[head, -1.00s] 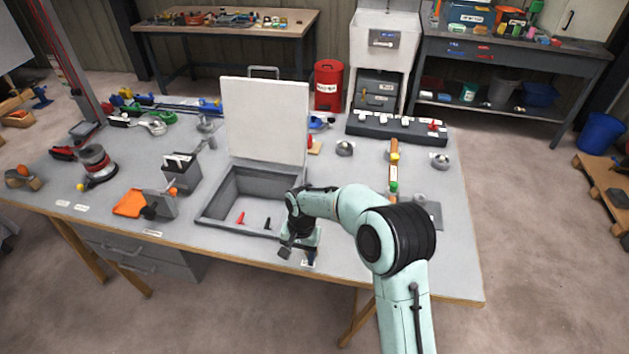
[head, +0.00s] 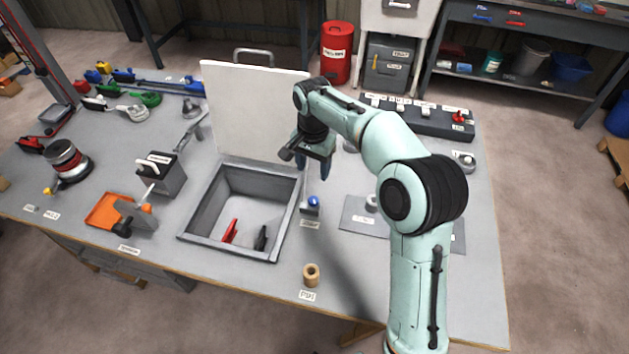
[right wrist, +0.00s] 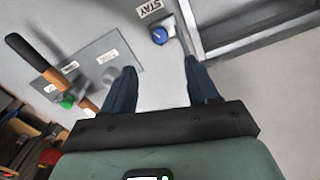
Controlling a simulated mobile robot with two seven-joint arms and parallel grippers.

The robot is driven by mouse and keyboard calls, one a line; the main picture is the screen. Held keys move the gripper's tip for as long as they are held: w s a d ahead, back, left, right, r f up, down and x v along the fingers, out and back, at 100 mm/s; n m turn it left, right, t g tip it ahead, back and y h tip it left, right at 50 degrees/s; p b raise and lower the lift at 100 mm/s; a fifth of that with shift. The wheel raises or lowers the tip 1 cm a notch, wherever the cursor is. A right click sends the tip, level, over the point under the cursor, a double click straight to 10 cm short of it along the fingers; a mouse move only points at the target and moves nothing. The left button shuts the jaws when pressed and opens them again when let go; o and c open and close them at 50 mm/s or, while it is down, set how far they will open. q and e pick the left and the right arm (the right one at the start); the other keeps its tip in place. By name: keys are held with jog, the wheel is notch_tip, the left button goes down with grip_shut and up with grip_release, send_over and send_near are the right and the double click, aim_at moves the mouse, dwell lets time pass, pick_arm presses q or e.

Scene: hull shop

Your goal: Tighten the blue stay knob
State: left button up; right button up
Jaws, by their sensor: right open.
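The blue stay knob (head: 313,201) sits on a small grey mount at the right side of the open grey box (head: 189,222), with a label in front of it. In the right wrist view the blue knob (right wrist: 160,36) shows beside the STAY label (right wrist: 149,8), beyond my fingertips. My right gripper (head: 326,172) is above the table, just behind and above the knob in the head view. Its two dark fingers (right wrist: 163,85) are apart with nothing between them. My left gripper is not in view.
The box's white lid (head: 250,110) stands upright behind it. A red tool (head: 231,231) and a black tool (head: 261,238) lie inside. A grey plate (head: 357,215) lies right of the knob, partly behind my arm.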

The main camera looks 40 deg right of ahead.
aim_at(314, 199)
notch_tip(314, 199, down, 12)
jog(key=shift+s+r+b, duration=0.1)
jog(key=shift+r+b, duration=0.15)
jog(key=shift+b, duration=0.45)
jog(key=shift+f, duration=0.85)
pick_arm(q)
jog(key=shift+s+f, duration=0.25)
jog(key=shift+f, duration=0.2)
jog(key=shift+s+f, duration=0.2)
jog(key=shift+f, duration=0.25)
pick_arm(e)
jog(key=c, duration=1)
jog(key=shift+c, duration=0.2)
